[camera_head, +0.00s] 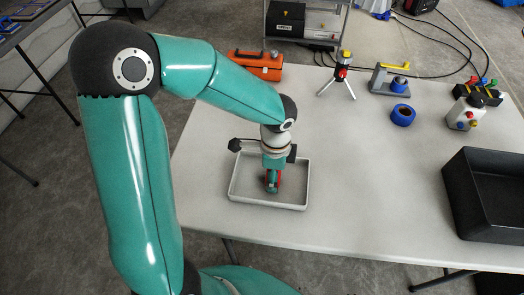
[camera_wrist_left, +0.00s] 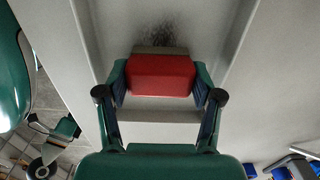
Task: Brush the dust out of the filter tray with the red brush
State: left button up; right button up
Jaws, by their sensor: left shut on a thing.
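The white filter tray (camera_head: 238,184) lies on the table in front of me. My left gripper (camera_head: 272,183) is down inside the tray, shut on the red brush (camera_wrist_left: 162,75). In the head view only a little of the red brush (camera_head: 279,179) shows beside the fingers. In the left wrist view the brush sits between both fingers of the left gripper (camera_wrist_left: 160,90), with its bristle edge toward a patch of dark dust (camera_wrist_left: 175,30) on the tray floor (camera_wrist_left: 120,25). I cannot tell whether the bristles touch the floor. My right gripper is not in view.
A black bin (camera_head: 458,205) stands at the table's right. An orange toolbox (camera_head: 256,66), a small tripod (camera_head: 341,75), a blue tape roll (camera_head: 403,115) and a control box (camera_head: 464,113) stand farther back. The white table (camera_head: 370,190) is clear between tray and bin.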

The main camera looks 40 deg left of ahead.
pick_arm(q)
jog(key=shift+s+a, duration=0.25)
jog(key=shift+a, duration=0.05)
jog(key=shift+s+a, duration=0.25)
jog(key=shift+a, duration=0.4)
jog(key=shift+s+a+r+p, duration=0.2)
jog(key=shift+r+p, duration=0.1)
jog(key=shift+p, duration=0.2)
notch_tip(320, 180, up, 2)
jog(key=shift+d+r+p, duration=0.15)
jog(key=shift+r+p, duration=0.1)
jog(key=shift+p, duration=0.5)
jog(key=shift+r+p, duration=2.1)
jog(key=shift+r, duration=0.45)
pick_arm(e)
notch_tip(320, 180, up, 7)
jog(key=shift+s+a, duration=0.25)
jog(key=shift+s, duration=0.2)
